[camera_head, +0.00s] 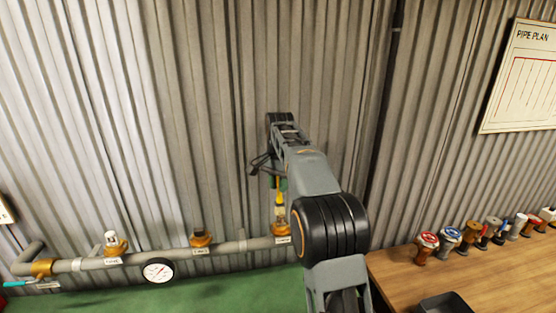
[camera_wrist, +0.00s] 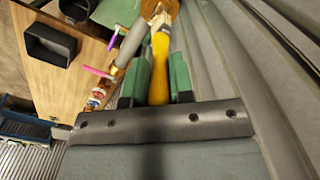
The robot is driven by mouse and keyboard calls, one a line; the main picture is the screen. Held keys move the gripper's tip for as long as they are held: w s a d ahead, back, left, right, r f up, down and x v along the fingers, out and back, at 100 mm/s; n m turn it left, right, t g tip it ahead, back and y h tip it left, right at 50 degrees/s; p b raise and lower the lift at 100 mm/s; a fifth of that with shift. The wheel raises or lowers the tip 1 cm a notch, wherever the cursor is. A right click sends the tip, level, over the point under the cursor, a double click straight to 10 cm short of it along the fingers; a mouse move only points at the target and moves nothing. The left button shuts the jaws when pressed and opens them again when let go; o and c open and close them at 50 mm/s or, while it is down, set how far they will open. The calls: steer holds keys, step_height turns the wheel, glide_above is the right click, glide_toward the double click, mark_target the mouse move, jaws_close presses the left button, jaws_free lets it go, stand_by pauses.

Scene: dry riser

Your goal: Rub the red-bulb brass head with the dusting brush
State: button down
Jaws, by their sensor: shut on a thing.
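My gripper (camera_head: 279,184) is shut on the yellow handle of the dusting brush (camera_wrist: 160,65), between green finger pads in the wrist view (camera_wrist: 160,84). In the head view the brush (camera_head: 279,197) points down over the right-hand outlet of the grey pipe. A brass head (camera_head: 281,229) sits at that outlet, right below the brush. In the wrist view the brush's pale far end meets a brass-coloured part (camera_wrist: 163,8) at the top edge. I cannot tell whether the bristles touch it. No red bulb can be made out on this head.
The pipe (camera_head: 220,247) also carries a middle outlet with a dark top (camera_head: 201,238), a left outlet with a white top (camera_head: 113,244) and a round gauge (camera_head: 157,271). Several heads and tools stand on the wooden bench (camera_head: 480,277) at right, with a dark tray (camera_head: 446,303).

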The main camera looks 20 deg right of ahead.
steer(key=shift+s+d, duration=0.1)
steer(key=shift+d, duration=0.45)
steer(key=shift+a, duration=0.65)
steer(key=shift+s+d, duration=0.15)
steer(key=shift+d, duration=0.65)
steer(key=shift+a, duration=0.7)
steer(key=shift+w+a, duration=0.2)
steer(key=shift+w, duration=0.15)
steer(key=shift+s+d, duration=0.2)
steer(key=shift+d, duration=0.3)
steer(key=shift+s+d, duration=0.2)
steer(key=shift+d, duration=0.25)
steer(key=shift+w+a+r, duration=0.1)
steer(key=shift+w+a, duration=0.1)
steer(key=shift+a, duration=0.4)
steer(key=shift+w+a+r, duration=0.1)
steer(key=shift+w+a, duration=0.1)
steer(key=shift+a, duration=0.35)
steer(key=r, duration=0.1)
steer(key=d+r, duration=0.1)
steer(key=shift+s+r, duration=0.15)
steer(key=shift+r, duration=0.25)
steer(key=shift+a+r, duration=0.3)
steer(key=shift+r, duration=0.4)
steer(key=shift+d+r, duration=0.1)
steer(key=shift+r, duration=1.65)
